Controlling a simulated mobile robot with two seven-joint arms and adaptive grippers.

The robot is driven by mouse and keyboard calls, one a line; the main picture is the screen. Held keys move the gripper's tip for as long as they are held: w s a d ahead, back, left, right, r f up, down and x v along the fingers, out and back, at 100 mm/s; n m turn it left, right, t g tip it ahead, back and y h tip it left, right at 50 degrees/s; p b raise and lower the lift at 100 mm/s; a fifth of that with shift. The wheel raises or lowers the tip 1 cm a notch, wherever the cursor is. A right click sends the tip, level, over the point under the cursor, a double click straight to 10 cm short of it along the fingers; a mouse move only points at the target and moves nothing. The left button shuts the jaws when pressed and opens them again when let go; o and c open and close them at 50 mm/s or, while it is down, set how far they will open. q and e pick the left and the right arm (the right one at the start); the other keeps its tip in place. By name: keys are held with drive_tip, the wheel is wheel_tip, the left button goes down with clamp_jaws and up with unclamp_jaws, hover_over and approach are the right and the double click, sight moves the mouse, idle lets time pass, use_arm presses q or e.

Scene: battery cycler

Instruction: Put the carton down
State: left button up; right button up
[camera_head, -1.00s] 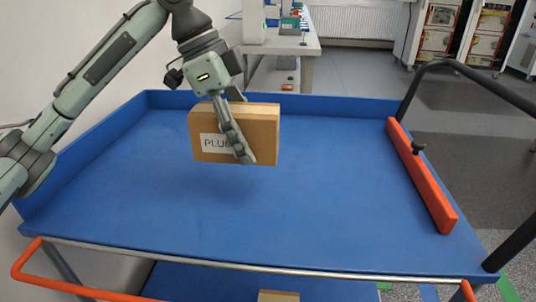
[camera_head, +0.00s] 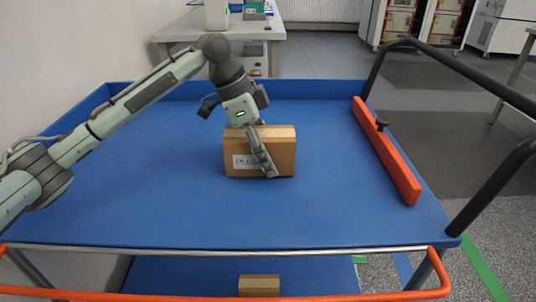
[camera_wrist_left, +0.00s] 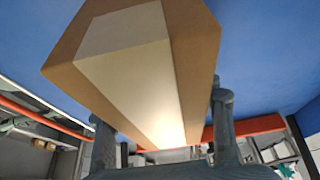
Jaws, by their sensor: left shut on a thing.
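The carton (camera_head: 284,157) is a brown cardboard box with a white printed label on its front. It stands upright at or just above the blue cart top (camera_head: 150,180), near the middle; I cannot tell for certain whether its base touches. My left gripper (camera_head: 262,155) comes down from above and is shut on the carton, one finger lying across its front face. In the left wrist view the carton (camera_wrist_left: 205,45) fills the upper middle between the two fingers (camera_wrist_left: 165,125). My right gripper is not in view.
The cart top has raised blue edges and wide free room around the carton. A red bar (camera_head: 388,150) with a black knob lies along the right side. A black handle (camera_head: 490,95) rises at the right. Another small box (camera_head: 259,286) sits on the lower shelf.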

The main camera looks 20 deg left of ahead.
sight(244, 133)
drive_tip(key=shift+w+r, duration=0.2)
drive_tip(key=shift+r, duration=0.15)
use_arm(q)
drive_tip(key=o, duration=1.3)
drive_tip(key=shift+f, duration=0.15)
drive_tip(key=shift+o, duration=0.2)
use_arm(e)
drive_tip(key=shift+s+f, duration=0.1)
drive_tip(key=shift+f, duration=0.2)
use_arm(q)
drive_tip(key=v, duration=1.1)
drive_tip(key=shift+p, duration=0.3)
drive_tip(key=shift+s+a+r, duration=0.1)
drive_tip(key=shift+a+r, duration=0.15)
drive_tip(key=shift+r, duration=0.3)
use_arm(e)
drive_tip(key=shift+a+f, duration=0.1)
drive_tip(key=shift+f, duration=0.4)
